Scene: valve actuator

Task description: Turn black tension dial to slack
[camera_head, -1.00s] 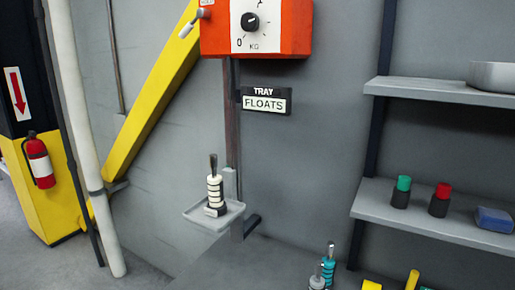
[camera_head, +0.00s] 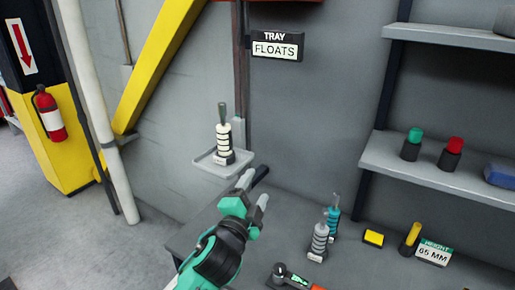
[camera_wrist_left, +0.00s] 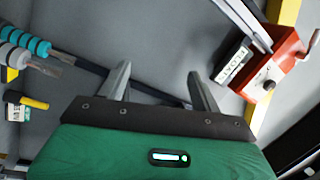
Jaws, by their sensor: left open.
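The black tension dial (camera_wrist_left: 268,85) shows small on the front of the orange-red box (camera_wrist_left: 279,62), at the right of the left wrist view. My left gripper (camera_head: 255,190) is open and empty, in front of the wall and right of the small tray. Its two fingers (camera_wrist_left: 158,72) stand apart in the left wrist view, well away from the dial. The dial's setting is too small to read. My right gripper is not in view.
A small wall tray (camera_head: 210,166) holds a white-ringed float (camera_head: 224,140) below the FLOATS sign (camera_head: 277,46). Grey and teal floats (camera_head: 319,240), a yellow block (camera_head: 374,237) and other items stand on the surface at lower right. Shelves (camera_head: 440,180) line the right.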

